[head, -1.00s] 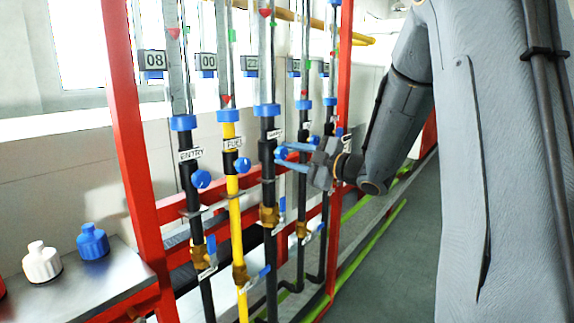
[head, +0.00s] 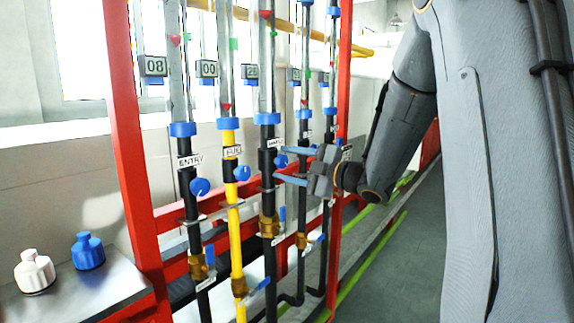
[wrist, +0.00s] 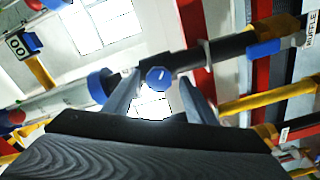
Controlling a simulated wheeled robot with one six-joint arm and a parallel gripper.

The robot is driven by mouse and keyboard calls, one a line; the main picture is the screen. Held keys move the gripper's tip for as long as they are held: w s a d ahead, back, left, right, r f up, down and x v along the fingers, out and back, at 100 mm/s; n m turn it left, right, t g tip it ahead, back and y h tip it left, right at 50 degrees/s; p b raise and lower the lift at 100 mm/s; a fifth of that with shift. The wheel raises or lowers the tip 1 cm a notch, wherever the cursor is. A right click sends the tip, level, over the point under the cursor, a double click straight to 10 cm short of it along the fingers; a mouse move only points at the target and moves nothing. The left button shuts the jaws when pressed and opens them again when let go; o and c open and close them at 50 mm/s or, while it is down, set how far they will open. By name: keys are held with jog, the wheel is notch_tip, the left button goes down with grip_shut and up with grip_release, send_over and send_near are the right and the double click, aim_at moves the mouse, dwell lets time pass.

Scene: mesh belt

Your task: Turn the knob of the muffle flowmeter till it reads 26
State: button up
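The muffle flowmeter is the third upright tube, with a blue collar (head: 267,118) and a white label (head: 275,142) above its blue knob (head: 281,160). Its small grey display (head: 251,72) seems to read 25 or 26; the last digit is unclear. My gripper (head: 281,164) comes from the right, its two blue fingers on either side of the knob. In the wrist view the knob (wrist: 159,78) with a white mark lies between the spread fingertips, with gaps on both sides. A tag (wrist: 312,29) there ends in "UFFLE".
The ENTRY tube's knob (head: 200,187) and the FUEL tube's knob (head: 242,173) are to the left; more tubes stand close behind on the right. A red frame post (head: 128,150) stands at left. White (head: 35,271) and blue (head: 88,251) bottles sit on a metal bench.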

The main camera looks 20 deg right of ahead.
jog(key=shift+d, duration=0.2)
jog(key=shift+s+d, duration=0.15)
jog(key=b+v, duration=0.1)
jog(key=v, duration=0.6)
jog(key=shift+s, duration=0.15)
notch_tip(320, 180, down, 16)
jog(key=s+d+m+g+h, duration=0.2)
jog(key=m+g+h, duration=0.2)
jog(key=m+h, duration=0.8)
jog(key=s+a+f+m+g, duration=0.2)
jog(key=s+a+f+g, duration=0.1)
jog(key=s, duration=0.5)
jog(key=s+a+f+m+g+y, duration=0.1)
jog(key=s+a+f+m+g, duration=0.2)
jog(key=s, duration=0.5)
jog(key=s+a+f+m+g, duration=0.3)
jog(key=s+f+g, duration=0.1)
jog(key=s, duration=0.4)
jog(key=shift+s+f, duration=0.25)
jog(key=shift+s, duration=0.05)
